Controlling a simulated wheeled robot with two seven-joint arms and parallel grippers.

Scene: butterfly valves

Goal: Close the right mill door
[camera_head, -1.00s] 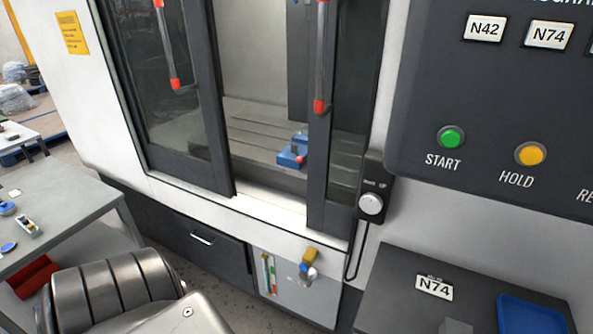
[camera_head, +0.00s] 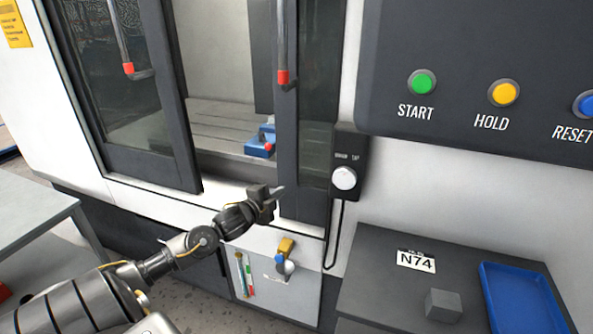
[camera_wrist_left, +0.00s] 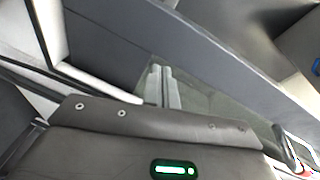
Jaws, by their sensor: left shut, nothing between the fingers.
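The right mill door (camera_head: 289,150) has a dark frame, a glass pane and an upright handle (camera_head: 280,40) with a red end. It stands open, with a gap between it and the left mill door (camera_head: 176,130). My left gripper (camera_head: 278,190) is shut and empty, in front of the lower part of the right door and below the handle. I cannot tell whether it touches the door. In the left wrist view the closed fingers (camera_wrist_left: 162,86) point toward a dark door frame (camera_wrist_left: 210,45) and glass. My right gripper is not in view.
A control panel (camera_head: 460,40) with buttons is at the upper right. A knob box (camera_head: 344,178) with a cable hangs beside the right door. A dark surface (camera_head: 385,290) holds a grey block (camera_head: 443,305) and a blue tray (camera_head: 520,300). A grey table (camera_head: 30,215) stands at left.

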